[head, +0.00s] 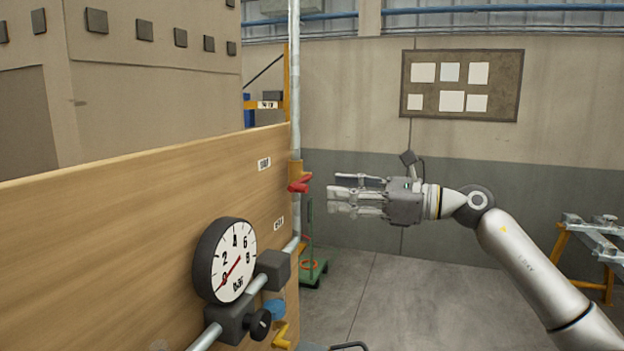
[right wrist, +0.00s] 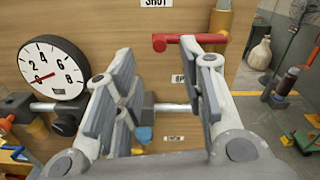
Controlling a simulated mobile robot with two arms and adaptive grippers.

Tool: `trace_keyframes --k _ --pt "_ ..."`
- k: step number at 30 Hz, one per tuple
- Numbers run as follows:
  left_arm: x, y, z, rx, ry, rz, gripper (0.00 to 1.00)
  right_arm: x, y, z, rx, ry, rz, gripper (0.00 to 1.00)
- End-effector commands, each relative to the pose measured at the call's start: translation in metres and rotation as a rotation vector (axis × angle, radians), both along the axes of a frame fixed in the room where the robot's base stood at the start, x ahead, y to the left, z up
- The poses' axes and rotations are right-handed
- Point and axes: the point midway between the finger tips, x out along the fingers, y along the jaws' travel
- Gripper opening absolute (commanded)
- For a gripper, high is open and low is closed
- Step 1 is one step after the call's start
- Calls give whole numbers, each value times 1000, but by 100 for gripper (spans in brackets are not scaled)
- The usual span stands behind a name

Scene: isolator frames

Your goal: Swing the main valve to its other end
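The main valve appears to be the red lever (head: 299,184) on a brass-coloured body (head: 295,168) on the vertical pipe by the wooden panel's edge. In the right wrist view the red lever (right wrist: 185,40) lies about level, its knobbed end to the left, just below a "SHUT" label (right wrist: 156,3). A partly hidden label (right wrist: 177,78) sits lower. My right gripper (head: 338,193) is to the right of the lever in the head view, apart from it, fingers pointing left. Its spread, empty fingers (right wrist: 165,85) show in the wrist view; the right fingertip overlaps the lever there. My left gripper is out of view.
A round pressure gauge (head: 225,261) with its needle near 0 is on the wooden panel (head: 140,210). Below it are a black knob (head: 259,323), a blue handle (head: 273,307) and a yellow handle (head: 281,335). A green trolley (head: 312,272) stands behind. Floor (head: 400,290) beneath my right arm is clear.

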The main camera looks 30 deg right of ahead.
Motion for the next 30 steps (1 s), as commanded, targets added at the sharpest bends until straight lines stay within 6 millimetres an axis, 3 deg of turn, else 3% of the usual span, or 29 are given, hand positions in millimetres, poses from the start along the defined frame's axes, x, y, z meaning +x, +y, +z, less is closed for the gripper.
trace_keyframes --k 1,9,15,25,30 --pt "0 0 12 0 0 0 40 6 7 7 3 -2 3 37" --pt "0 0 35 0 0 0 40 36 32 4 5 1 2 37" --pt "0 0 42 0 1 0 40 46 41 2 3 0 -1 37" --pt "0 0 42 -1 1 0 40 48 43 0 2 0 -1 37" --pt "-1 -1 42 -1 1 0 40 48 43 0 2 0 -1 15"
